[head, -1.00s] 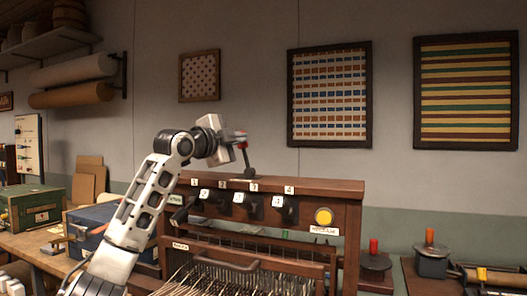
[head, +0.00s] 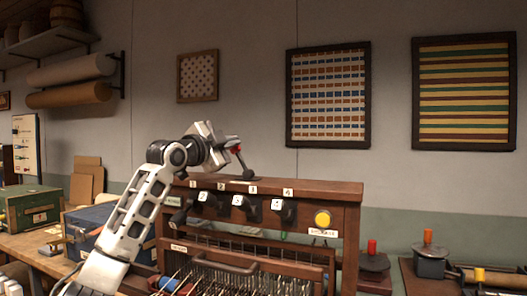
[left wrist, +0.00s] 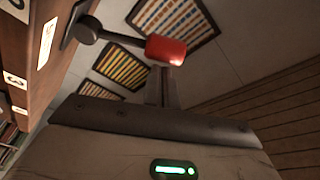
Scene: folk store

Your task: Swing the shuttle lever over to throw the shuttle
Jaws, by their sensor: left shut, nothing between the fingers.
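A black lever with a red knob (head: 236,150) stands on top of the wooden loom and leans left. In the left wrist view, its red knob (left wrist: 166,50) is at the tip of my gripper and its black arm runs left to a round end. My left gripper (head: 226,146) is shut with nothing held and sits against or very close to the knob; I cannot tell if they touch. It also shows in the left wrist view (left wrist: 162,88). The loom (head: 340,196) has a row of numbered black levers on its front. My right gripper is out of view.
A yellow button (head: 322,218) is at the loom front's right. A blue box (head: 92,222) and a green box (head: 32,206) stand on the bench at left. A stand with a red-topped post (head: 372,260) is at right.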

